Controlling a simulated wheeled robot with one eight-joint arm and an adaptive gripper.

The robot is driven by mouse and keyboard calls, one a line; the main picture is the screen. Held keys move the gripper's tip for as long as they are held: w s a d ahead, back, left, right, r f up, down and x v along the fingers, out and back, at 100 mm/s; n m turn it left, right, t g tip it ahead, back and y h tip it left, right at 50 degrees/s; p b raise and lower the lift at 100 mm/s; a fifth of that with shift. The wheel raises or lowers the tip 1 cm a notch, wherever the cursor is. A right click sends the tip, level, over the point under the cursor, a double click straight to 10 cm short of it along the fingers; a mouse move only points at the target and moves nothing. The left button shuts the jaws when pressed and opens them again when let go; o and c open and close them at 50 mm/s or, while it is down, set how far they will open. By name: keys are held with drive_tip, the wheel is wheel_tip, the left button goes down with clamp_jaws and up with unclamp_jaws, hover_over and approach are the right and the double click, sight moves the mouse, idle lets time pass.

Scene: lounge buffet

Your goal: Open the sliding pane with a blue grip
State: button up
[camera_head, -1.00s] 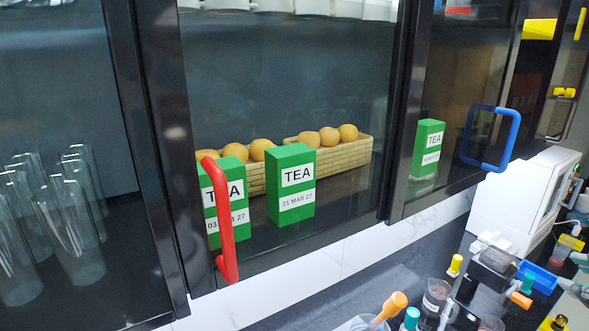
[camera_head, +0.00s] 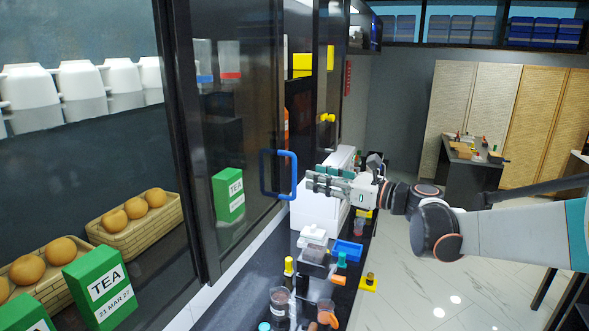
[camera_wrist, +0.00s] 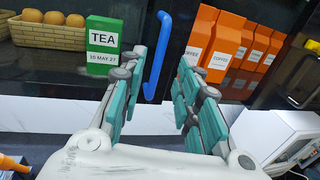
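The blue grip (camera_head: 278,175) is an upright bar handle on the dark glass sliding pane (camera_head: 240,110). It also shows in the wrist view (camera_wrist: 158,58), between the two fingers and beyond them. My gripper (camera_head: 312,181) is just right of the blue grip in the head view, pointing at it, with a small gap seeming to remain. In the wrist view my gripper (camera_wrist: 161,62) has its teal-padded fingers spread, with nothing clamped. A green tea box (camera_head: 228,195) stands behind the pane; whether the pane is fully shut is unclear.
Orange coffee boxes (camera_wrist: 225,45) stand right of the blue grip. Bread baskets (camera_head: 140,225) and another tea box (camera_head: 100,290) are at left. A yellow grip (camera_head: 327,117) lies farther along. The counter below holds a white machine (camera_head: 318,208), jars and bottles. Open floor (camera_head: 430,285) is at right.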

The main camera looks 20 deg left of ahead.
drive_tip(key=p, duration=0.1)
hover_over(294, 197)
drive_tip(key=shift+w+a, duration=0.1)
drive_tip(key=shift+w, duration=0.25)
clamp_jaws()
